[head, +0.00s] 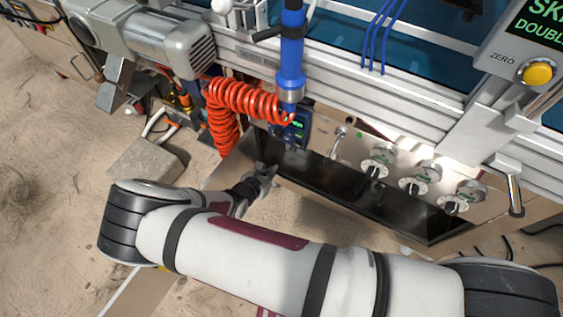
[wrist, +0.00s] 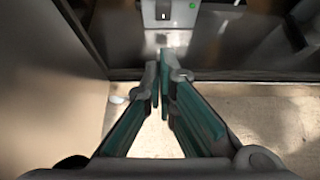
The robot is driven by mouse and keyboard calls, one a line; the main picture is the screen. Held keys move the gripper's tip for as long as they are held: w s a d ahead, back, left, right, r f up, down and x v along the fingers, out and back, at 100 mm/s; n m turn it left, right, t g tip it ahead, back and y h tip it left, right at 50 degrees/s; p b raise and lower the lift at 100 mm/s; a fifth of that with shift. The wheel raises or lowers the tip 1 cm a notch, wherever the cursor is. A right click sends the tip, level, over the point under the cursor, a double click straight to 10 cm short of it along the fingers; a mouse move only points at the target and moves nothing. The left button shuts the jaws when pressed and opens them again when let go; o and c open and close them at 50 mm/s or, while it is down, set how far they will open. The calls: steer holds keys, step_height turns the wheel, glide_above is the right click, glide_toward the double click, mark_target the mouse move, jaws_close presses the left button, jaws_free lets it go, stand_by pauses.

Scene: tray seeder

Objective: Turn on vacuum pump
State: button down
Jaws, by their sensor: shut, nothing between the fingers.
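My gripper (head: 266,172) is at the left end of a dark trough, below a small display unit (head: 296,127). In the wrist view my gripper's fingers (wrist: 158,72) are shut at the tips with nothing between them. Beyond the tips, a light grey plate (wrist: 172,12) with a small dark-and-white switch-like part and a green dot shows at the top edge. A visible gap in the picture separates the tips from the plate. A grey motor-like unit (head: 150,38), possibly the pump, sits at the upper left. I cannot tell for sure which part is the vacuum pump's switch.
The dark trough (head: 345,188) runs along the machine front. Above it are a toggle lever (head: 337,140) and several knobs with gauges (head: 378,165). An orange coiled hose (head: 240,98) hangs near my gripper. A yellow button (head: 538,73) is at the right.

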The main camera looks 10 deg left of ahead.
mark_target(293, 148)
steer(key=shift+s+f+b, duration=0.15)
steer(key=shift+f+b, duration=0.35)
steer(key=shift+b, duration=0.4)
steer(key=shift+r, duration=0.1)
steer(key=b+x, duration=0.2)
steer(key=x, duration=0.2)
steer(key=b+x, duration=0.1)
steer(key=x, duration=0.3)
steer(key=b+x, duration=0.2)
steer(key=x, duration=0.2)
steer(key=shift+w+r+b, duration=0.3)
steer(key=shift+w+d+b, duration=0.3)
steer(key=shift+w+b, duration=0.05)
steer(key=shift+w, duration=0.5)
